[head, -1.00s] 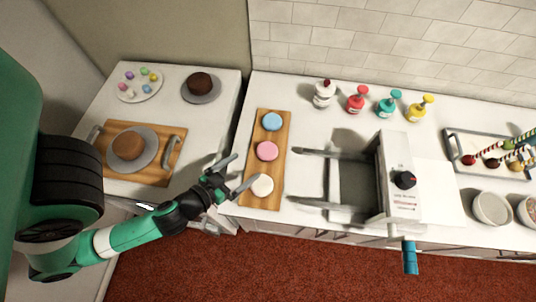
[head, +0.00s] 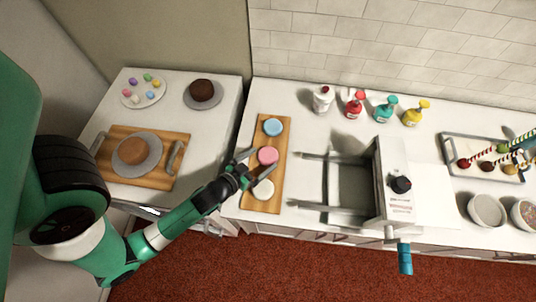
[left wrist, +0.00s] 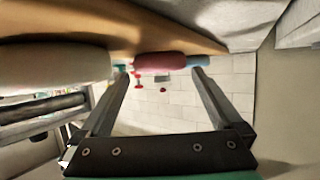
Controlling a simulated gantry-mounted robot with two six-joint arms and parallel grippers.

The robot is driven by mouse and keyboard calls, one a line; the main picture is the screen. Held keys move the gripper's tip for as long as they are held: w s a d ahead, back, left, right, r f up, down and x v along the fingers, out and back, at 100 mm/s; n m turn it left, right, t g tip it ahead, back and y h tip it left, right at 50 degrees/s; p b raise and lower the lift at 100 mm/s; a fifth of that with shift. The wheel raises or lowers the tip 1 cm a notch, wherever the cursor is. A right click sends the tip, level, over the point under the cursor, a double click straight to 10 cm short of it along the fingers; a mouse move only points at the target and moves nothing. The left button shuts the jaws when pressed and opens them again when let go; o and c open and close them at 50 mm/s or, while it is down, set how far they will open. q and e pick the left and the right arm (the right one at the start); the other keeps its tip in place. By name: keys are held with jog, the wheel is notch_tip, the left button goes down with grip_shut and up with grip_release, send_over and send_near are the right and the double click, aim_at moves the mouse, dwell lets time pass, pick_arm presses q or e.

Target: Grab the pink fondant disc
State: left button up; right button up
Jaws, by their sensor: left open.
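The pink fondant disc (head: 268,156) lies in the middle of a narrow wooden board (head: 252,180), between a blue disc (head: 273,127) and a white disc (head: 263,189). My left gripper (head: 262,160) is open and empty, its fingertips close to the pink disc's left side. In the left wrist view the pink disc (left wrist: 160,62) shows between the two open fingertips (left wrist: 160,72), with the blue disc (left wrist: 201,61) partly behind a finger. The white disc (left wrist: 50,65) is large at the left there. I cannot tell whether the fingers touch the pink disc. My right gripper is not clearly seen.
A grey machine with prongs (head: 375,190) stands right of the board. Bottles (head: 386,108) stand behind it. At left are a tray with a cake (head: 131,151), a second cake (head: 202,90) and a plate of coloured pieces (head: 143,95).

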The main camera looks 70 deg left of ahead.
aim_at(268, 156)
pick_arm(q)
jog(key=x, duration=0.2)
jog(key=shift+w+a+f, duration=0.1)
jog(key=shift+w+a, duration=0.15)
jog(key=shift+w, duration=0.05)
jog(key=shift+c, duration=0.3)
jog(key=c, duration=1.1)
